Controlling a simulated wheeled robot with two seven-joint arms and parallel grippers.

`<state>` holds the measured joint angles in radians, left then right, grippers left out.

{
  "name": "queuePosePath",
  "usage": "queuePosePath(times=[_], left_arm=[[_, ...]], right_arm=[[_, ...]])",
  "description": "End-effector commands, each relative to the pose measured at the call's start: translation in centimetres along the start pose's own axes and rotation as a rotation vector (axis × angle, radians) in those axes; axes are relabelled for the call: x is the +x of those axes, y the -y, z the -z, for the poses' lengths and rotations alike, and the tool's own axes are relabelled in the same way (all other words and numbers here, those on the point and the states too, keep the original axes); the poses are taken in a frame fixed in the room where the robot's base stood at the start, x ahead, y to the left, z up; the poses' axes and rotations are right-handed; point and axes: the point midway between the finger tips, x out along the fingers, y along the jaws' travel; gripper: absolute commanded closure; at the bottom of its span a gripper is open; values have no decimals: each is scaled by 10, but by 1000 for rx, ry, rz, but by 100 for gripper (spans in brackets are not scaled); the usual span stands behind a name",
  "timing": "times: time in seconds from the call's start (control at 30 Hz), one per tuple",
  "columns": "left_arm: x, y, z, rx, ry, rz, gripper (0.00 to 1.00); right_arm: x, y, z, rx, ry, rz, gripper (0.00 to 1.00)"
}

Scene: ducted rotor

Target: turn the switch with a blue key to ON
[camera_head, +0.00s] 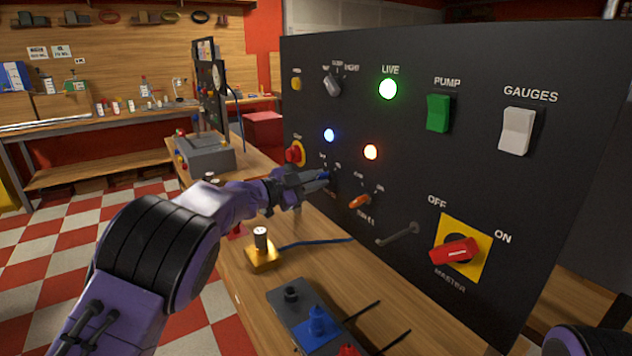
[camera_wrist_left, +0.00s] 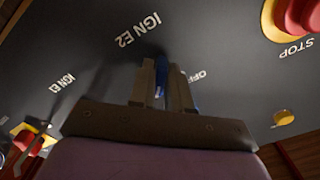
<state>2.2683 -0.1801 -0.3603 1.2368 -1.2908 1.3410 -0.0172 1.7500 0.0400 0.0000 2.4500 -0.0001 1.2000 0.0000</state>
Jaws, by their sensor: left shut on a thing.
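The black control panel (camera_head: 440,60) stands upright along the right of the bench. My left gripper (camera_head: 318,180) reaches the panel's lower left part and is shut on the blue key (camera_head: 326,175). In the left wrist view the two fingers (camera_wrist_left: 166,85) close around the blue key (camera_wrist_left: 161,88), next to the labels IGN E2 and OFF. The fingers hide most of the key, so its angle is hard to tell. My right gripper is out of view.
An orange key switch (camera_head: 360,201) sits just right of the blue one. A red stop button (camera_head: 295,153) sits above left. A red MASTER handle (camera_head: 455,251) on yellow is farther right. A throttle-like box (camera_head: 300,300) stands on the bench below.

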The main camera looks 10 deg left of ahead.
Motion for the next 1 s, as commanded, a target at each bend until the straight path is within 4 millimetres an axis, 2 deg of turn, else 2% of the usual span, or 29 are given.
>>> queuePosePath(times=[0.07,0.1,0.13,0.47,0.57,0.8,1.0], left_arm=[[0,0,-1,2,2,-1,100],[0,0,-1,2,2,-1,69],[0,0,-1,2,2,-1,62],[-4,-1,-1,0,2,0,62],[-20,-1,-2,1,3,1,62],[-78,-1,-2,0,1,3,62],[-104,0,-1,1,1,1,62]], right_arm=[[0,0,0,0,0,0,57],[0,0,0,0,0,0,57],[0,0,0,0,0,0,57],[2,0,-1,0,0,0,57],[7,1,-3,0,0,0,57],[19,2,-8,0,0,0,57],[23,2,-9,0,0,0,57]])
